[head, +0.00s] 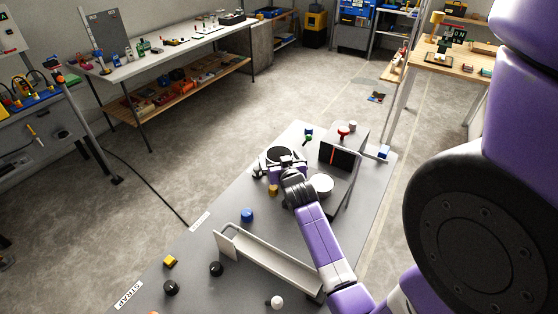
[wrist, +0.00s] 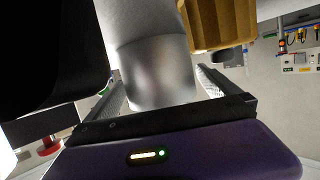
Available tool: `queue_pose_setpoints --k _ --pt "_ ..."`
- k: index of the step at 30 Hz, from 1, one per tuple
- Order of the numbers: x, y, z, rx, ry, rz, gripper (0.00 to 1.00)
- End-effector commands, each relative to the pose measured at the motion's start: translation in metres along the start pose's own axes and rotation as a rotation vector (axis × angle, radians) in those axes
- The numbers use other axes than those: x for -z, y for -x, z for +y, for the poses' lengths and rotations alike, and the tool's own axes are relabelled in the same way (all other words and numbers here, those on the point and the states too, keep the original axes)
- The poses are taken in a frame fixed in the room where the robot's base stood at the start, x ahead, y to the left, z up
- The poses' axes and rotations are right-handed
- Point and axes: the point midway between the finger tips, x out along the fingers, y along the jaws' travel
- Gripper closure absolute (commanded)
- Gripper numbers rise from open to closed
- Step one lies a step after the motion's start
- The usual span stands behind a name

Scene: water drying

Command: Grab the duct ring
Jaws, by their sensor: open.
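A smooth silver cylindrical piece (wrist: 155,65) stands between the two fingers of my gripper (wrist: 162,88) in the wrist view. It may be the duct ring, but I see no clear ring opening. My gripper is open, with its fingers on either side of the piece; I cannot tell whether they touch it. In the head view my gripper (head: 264,168) is low over the grey table, and my wrist hides most of what is there.
A yellow ribbed knob (wrist: 222,22) is close to the right finger; a yellow part (head: 273,190) also shows below my wrist. A white round disc (head: 321,184) and a dark upright panel (head: 338,157) stand to the right. A pale channel (head: 268,262) lies nearer, beside a blue knob (head: 247,215).

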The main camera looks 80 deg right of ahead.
Motion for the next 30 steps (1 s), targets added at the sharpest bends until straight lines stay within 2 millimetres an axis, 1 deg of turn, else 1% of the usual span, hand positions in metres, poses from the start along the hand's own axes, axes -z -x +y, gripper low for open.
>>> queue_pose_setpoints --k 2,8,11,12,17,25,30 --pt "0.000 -0.003 0.000 0.000 0.000 0.001 0.00" --pt "0.000 -0.004 0.000 0.000 0.000 0.001 0.00" --pt "0.000 -0.003 0.000 0.001 0.000 0.001 0.18" --pt "0.000 -0.003 0.000 0.001 0.000 0.001 0.26" --pt "0.000 -0.003 0.000 0.001 0.000 0.001 0.57" --pt "0.001 -0.003 0.000 0.001 0.000 0.002 0.57" --pt "0.011 0.000 -0.001 0.002 -0.001 0.004 0.57"
